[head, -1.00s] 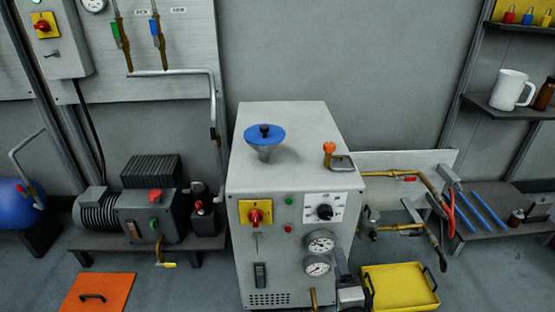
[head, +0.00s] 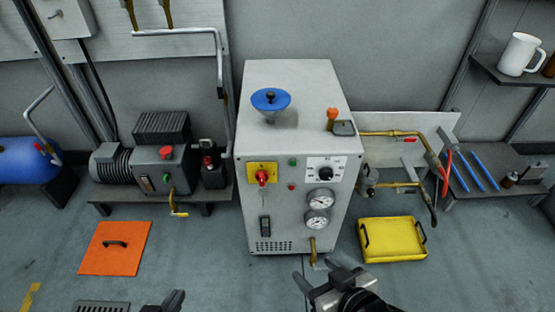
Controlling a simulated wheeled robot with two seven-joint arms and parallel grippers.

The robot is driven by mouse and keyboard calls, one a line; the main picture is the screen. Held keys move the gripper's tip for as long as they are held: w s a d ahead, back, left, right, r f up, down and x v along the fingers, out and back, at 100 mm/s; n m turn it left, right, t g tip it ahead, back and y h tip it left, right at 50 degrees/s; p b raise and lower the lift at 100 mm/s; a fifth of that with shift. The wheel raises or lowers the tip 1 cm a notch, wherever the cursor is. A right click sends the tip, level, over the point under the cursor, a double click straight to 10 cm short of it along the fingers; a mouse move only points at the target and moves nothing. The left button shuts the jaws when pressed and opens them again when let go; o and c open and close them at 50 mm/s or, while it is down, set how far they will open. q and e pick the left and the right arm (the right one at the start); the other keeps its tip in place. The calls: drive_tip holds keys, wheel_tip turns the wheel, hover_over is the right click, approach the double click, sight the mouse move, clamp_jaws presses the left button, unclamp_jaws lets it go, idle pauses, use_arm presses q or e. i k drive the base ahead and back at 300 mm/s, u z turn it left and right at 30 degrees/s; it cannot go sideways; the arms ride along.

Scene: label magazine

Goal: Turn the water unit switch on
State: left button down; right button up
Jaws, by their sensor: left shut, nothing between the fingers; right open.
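The water unit appears to be the grey cabinet (head: 290,80) in the middle of the head view. Its front has a red rotary switch (head: 262,177) on a yellow plate, its handle roughly upright, and a black rocker switch (head: 265,226) lower down. The rocker's position is too small to tell. A black selector knob (head: 325,173) sits on a white plate to the right. My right gripper (head: 322,278) is open and empty, low in front of the cabinet, apart from the switches. My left gripper (head: 166,304) is shut and empty at the bottom edge, mostly cut off.
A blue funnel (head: 270,100) and an orange-topped lever (head: 333,118) are on the cabinet top. Two gauges and a brass outlet (head: 312,250) are on its front. A pump (head: 150,165) stands left, a yellow tray (head: 393,240) right, an orange plate (head: 115,248) on the floor.

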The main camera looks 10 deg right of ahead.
sight(261, 176)
drive_tip(key=z, duration=1.35)
drive_tip(key=k, duration=1.1)
drive_tip(key=u, duration=1.5)
drive_tip(key=i, duration=1)
drive_tip(key=z, duration=0.05)
